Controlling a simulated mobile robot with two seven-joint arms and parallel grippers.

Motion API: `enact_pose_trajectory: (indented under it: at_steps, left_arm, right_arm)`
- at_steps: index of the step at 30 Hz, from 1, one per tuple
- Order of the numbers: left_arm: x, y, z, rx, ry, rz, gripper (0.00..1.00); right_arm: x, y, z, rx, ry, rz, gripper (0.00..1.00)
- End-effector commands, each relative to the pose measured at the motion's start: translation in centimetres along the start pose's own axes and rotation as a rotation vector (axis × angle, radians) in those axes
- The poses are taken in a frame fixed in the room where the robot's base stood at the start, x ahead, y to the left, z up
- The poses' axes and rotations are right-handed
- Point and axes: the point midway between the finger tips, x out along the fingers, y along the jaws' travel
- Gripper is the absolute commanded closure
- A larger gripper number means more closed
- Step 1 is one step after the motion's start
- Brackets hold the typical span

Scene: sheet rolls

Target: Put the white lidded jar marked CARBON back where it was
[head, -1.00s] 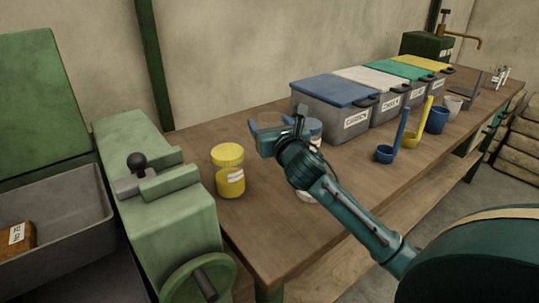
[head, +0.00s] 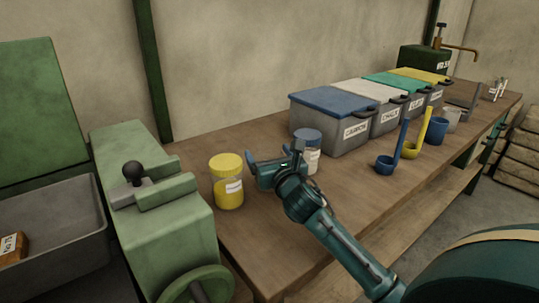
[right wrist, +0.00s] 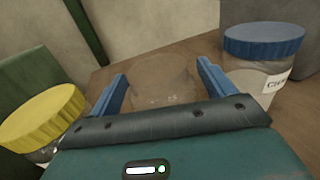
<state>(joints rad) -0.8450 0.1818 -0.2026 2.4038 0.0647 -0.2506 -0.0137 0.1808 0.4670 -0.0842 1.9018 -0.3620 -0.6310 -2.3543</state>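No white-lidded jar marked CARBON can be made out; my right arm hides part of the table. My right gripper (head: 275,160) is low over the near end of the wooden table, between two jars. Its blue fingers are apart in the right wrist view (right wrist: 160,85). A faint round patch shows between them; I cannot tell if it is clear glass or a table mark. A yellow-lidded jar (head: 228,183) stands left of the gripper. A blue-lidded jar (head: 308,140) stands just right, its label partly readable as "CH" in the wrist view (right wrist: 262,50). My left gripper is not in view.
A row of lidded bins, the nearest blue-lidded (head: 335,105), stands along the back of the table (head: 215,145). Blue (head: 386,163) and yellow (head: 412,148) ladles and a blue cup (head: 437,119) stand before them. A green machine (head: 150,215) is at left.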

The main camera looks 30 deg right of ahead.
Motion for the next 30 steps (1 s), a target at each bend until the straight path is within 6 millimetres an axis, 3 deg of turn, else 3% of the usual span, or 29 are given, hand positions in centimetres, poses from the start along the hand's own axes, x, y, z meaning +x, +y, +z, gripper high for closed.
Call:
enact_pose_trajectory:
  at_steps: [11, 14, 24, 30]
  left_arm:
    - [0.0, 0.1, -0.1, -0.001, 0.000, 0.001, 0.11]
    - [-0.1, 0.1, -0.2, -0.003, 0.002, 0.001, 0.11]
    - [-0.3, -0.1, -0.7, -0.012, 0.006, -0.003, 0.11]
    - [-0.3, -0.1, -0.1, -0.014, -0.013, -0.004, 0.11]
  right_arm:
    - [0.0, 0.0, 0.3, 0.000, -0.001, 0.000, 0.10]
    - [-0.9, 0.0, 0.2, -0.002, 0.001, 0.001, 0.10]
    - [-7.9, 0.0, 0.2, -0.001, 0.002, 0.002, 0.10]
    - [-10.9, 0.0, 0.2, -0.001, 0.002, 0.000, 0.10]
